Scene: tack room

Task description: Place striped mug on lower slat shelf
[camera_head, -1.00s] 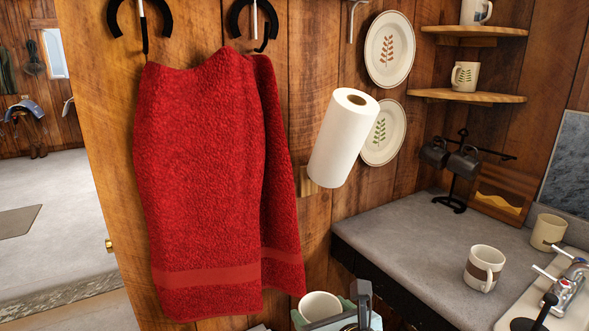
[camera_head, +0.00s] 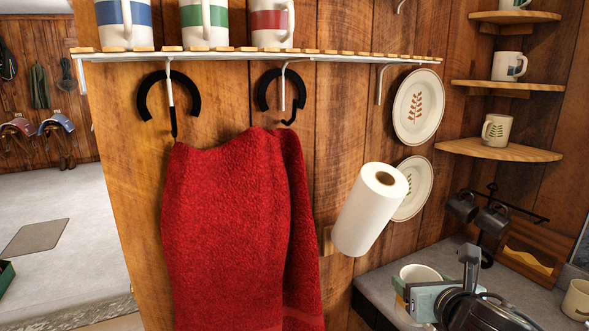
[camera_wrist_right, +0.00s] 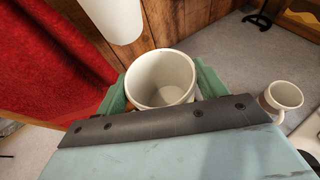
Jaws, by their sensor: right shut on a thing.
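A cream mug (camera_head: 419,273) is between the jaws of my right gripper (camera_head: 424,290), held upright in front of the counter and below the paper roll. The right wrist view also shows this mug (camera_wrist_right: 160,72), mouth up, between the green fingers of the right gripper (camera_wrist_right: 161,88). Its outer pattern is mostly hidden. A slat shelf (camera_head: 340,56) runs along the top of the head view, above two black hooks. Mugs with a blue band (camera_head: 124,14), a green band (camera_head: 206,14) and a red band (camera_head: 270,20) stand on it. My left gripper is out of view.
A red towel (camera_head: 235,230) hangs below the slat shelf. A paper roll (camera_head: 368,212) and two wall plates (camera_head: 418,105) are right of it. The slat shelf's right part is bare. Corner shelves (camera_head: 500,150) hold more mugs. A brown-banded mug (camera_wrist_right: 284,96) stands on the counter.

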